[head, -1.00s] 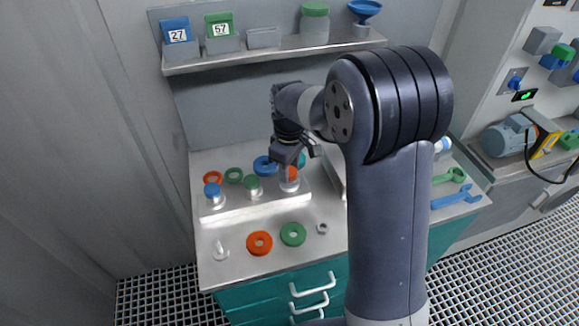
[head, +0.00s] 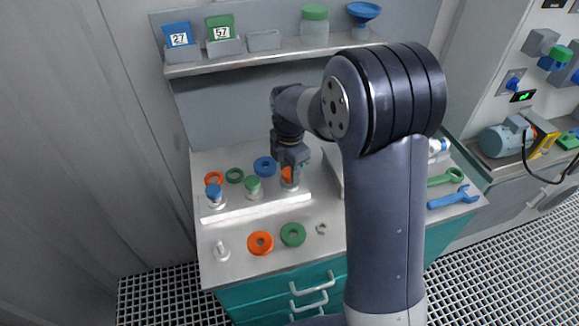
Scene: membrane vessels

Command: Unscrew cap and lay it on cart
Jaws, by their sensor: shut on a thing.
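A vessel with an orange cap (head: 287,174) stands at the right end of the pale rack strip (head: 236,209) on the cart (head: 206,250). My gripper (head: 289,166) points down over this vessel, its fingers closed about the orange cap, which they partly hide. The cap appears to sit on its vessel. To its left on the strip stand a vessel with a green cap (head: 253,183) and one with a blue cap (head: 214,190).
Orange (head: 260,243) and green (head: 293,234) rings and a nut (head: 321,229) lie on the front of the cart top. More rings (head: 264,166) lie behind the strip. Clear top lies between the front rings and the strip. Wrenches (head: 453,197) lie at right.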

